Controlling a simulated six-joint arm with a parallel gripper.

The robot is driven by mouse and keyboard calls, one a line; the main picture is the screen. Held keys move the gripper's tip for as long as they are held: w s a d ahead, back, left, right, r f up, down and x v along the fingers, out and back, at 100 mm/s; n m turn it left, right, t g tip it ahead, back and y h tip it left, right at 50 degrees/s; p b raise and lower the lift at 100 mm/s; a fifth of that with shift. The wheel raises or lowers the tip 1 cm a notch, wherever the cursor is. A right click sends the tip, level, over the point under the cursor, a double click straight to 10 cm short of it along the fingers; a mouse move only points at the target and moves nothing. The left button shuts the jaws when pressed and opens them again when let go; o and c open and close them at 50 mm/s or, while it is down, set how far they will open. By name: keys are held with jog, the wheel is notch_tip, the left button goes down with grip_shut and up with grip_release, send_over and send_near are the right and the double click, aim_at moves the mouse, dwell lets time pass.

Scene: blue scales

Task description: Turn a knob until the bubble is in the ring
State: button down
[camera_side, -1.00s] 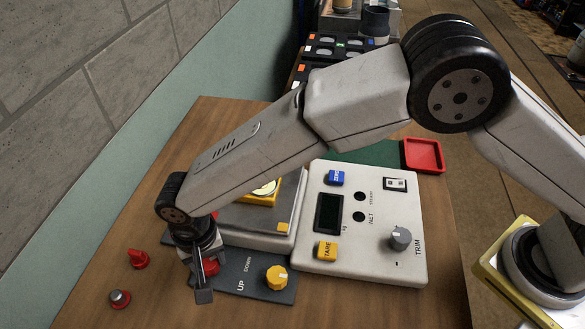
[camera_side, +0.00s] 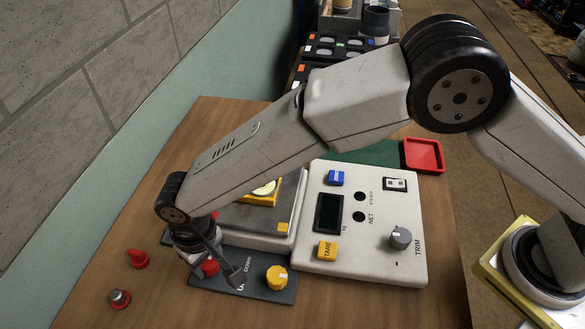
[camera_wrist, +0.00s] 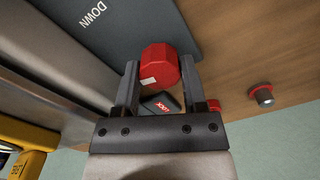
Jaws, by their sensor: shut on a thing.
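A red knob (camera_side: 210,268) stands on the dark plate marked DOWN (camera_side: 258,289) at the scale's near left corner. My gripper (camera_side: 216,275) points down over it and is shut on it. In the wrist view the red knob (camera_wrist: 158,64), with a white mark, sits between my two fingers (camera_wrist: 159,78). A yellow knob (camera_side: 277,277) stands on the same plate, to the right. The yellow bubble level (camera_side: 265,190) is on the scale and partly hidden by my arm. I cannot tell where its bubble lies in the ring.
The panel (camera_side: 370,268) has a blue ZERO button (camera_side: 336,178), a yellow TARE button (camera_side: 327,250) and a grey TRIM knob (camera_side: 400,238). A red cone-like piece (camera_side: 138,259) and a red-ringed grey piece (camera_side: 120,298) are on the table at left. A red tray (camera_side: 423,156) lies behind.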

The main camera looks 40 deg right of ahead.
aim_at(208, 261)
jog(key=shift+n, duration=2)
jog(key=shift+c, duration=0.7)
grip_release()
jog(key=shift+r, duration=0.15)
jog(key=shift+r, duration=3.75)
jog(key=shift+d, duration=0.1)
